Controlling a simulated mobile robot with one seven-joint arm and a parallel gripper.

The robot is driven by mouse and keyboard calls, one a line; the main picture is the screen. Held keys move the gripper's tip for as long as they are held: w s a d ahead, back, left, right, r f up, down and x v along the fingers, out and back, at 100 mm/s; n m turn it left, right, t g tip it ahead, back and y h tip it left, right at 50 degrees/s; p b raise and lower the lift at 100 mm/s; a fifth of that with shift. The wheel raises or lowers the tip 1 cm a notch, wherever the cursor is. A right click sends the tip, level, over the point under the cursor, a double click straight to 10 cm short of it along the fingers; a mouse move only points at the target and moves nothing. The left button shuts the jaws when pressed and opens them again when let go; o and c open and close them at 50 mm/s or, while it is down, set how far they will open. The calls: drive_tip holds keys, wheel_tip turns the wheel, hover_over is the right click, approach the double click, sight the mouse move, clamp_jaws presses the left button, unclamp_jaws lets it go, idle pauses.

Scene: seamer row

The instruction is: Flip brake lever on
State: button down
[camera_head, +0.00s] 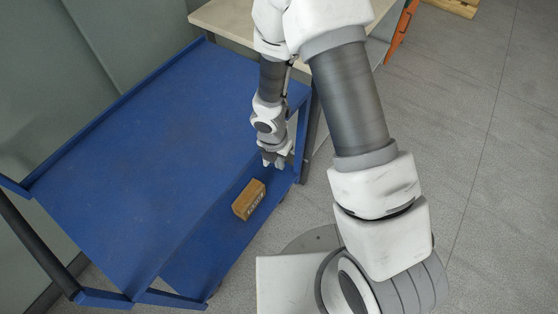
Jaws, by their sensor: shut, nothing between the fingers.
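A blue two-level cart (150,130) fills the left and middle of the head view. My gripper (274,163) points down beside the cart's right edge, near its far right post. It is shut and looks empty. It is above the lower shelf (205,248), beyond a small brown box. I cannot make out a brake lever; the cart's wheels are mostly hidden under the lower shelf. Whether my gripper touches the cart is unclear.
The brown box (249,199) lies on the lower shelf. A beige-topped table (225,18) stands behind the cart, with an orange part (402,32) at its right. A wooden pallet (452,6) is at the top. Grey floor (480,150) is clear on the right.

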drive_tip(key=shift+w+d+r+g+y+p, duration=0.25)
drive_tip(key=shift+r+g+y+p, duration=0.25)
drive_tip(key=shift+p, duration=1.55)
drive_tip(key=shift+w+d+r+g+y+p, duration=0.25)
drive_tip(key=shift+g+p, duration=0.35)
drive_tip(key=shift+p, duration=1.45)
drive_tip(key=shift+w+d+r+g+y+p, duration=0.25)
drive_tip(key=shift+w+g+y+p, duration=0.4)
drive_tip(key=shift+p, duration=0.6)
drive_tip(key=shift+w+d+f+g+y+b, duration=0.1)
drive_tip(key=shift+w+d+g+y+b, duration=0.25)
drive_tip(key=shift+g+b, duration=0.3)
drive_tip(key=shift+w+d+g+y+b, duration=0.2)
drive_tip(key=shift+g+y+b, duration=0.3)
drive_tip(key=shift+b, duration=0.15)
drive_tip(key=w+d+g+y+b, duration=0.1)
drive_tip(key=b, duration=0.4)
drive_tip(key=w+d+g+y+b, duration=0.1)
drive_tip(key=w+g+b, duration=0.1)
drive_tip(key=b, duration=0.4)
drive_tip(key=shift+w+d+y, duration=0.15)
drive_tip(key=shift+d+y, duration=0.1)
drive_tip(key=shift+d, duration=0.1)
drive_tip(key=shift+w, duration=0.1)
